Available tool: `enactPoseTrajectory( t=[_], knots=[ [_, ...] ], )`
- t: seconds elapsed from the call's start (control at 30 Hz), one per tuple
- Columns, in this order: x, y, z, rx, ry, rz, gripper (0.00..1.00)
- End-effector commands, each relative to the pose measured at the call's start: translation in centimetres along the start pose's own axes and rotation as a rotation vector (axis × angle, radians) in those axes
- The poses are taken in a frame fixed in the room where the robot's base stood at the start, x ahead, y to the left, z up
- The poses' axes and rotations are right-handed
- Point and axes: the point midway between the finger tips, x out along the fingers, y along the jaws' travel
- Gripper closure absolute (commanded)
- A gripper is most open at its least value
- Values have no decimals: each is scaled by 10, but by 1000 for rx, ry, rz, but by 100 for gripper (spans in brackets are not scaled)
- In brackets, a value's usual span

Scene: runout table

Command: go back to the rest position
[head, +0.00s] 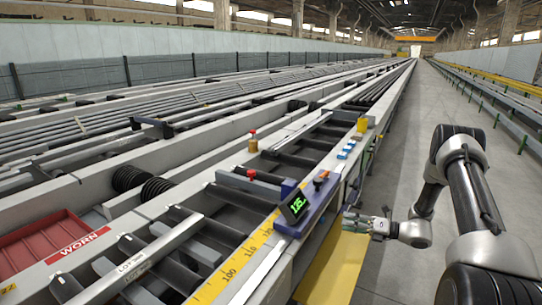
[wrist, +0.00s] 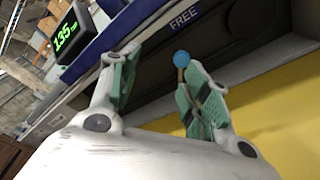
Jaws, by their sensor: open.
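My gripper (head: 348,222) is at the near edge of the runout table, just right of the blue stop unit (head: 302,215). In the wrist view the two green fingers of my gripper (wrist: 160,62) are spread apart. A blue ball knob (wrist: 181,58) on a short stem shows beside the right fingertip, with open space between it and the left finger. I cannot tell whether the knob touches the right finger. Nothing is held.
A green-lit display (head: 295,206) on the stop unit reads 135 in the wrist view. A yellow scale (head: 237,268) runs along the table edge. A yellow floor panel (head: 335,262) lies below my gripper. A red tray (head: 45,245) is at left. The grey aisle at right is clear.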

Motion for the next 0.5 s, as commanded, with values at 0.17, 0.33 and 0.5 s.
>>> enactPoseTrajectory(
  t=[0.17, 0.33, 0.5],
  knots=[
    [8, 89, 26, -300, 233, 26, 53],
    [2, 171, 31, -607, 459, 71, 53],
    [-15, 247, 25, -923, 677, 133, 53]
  ],
)
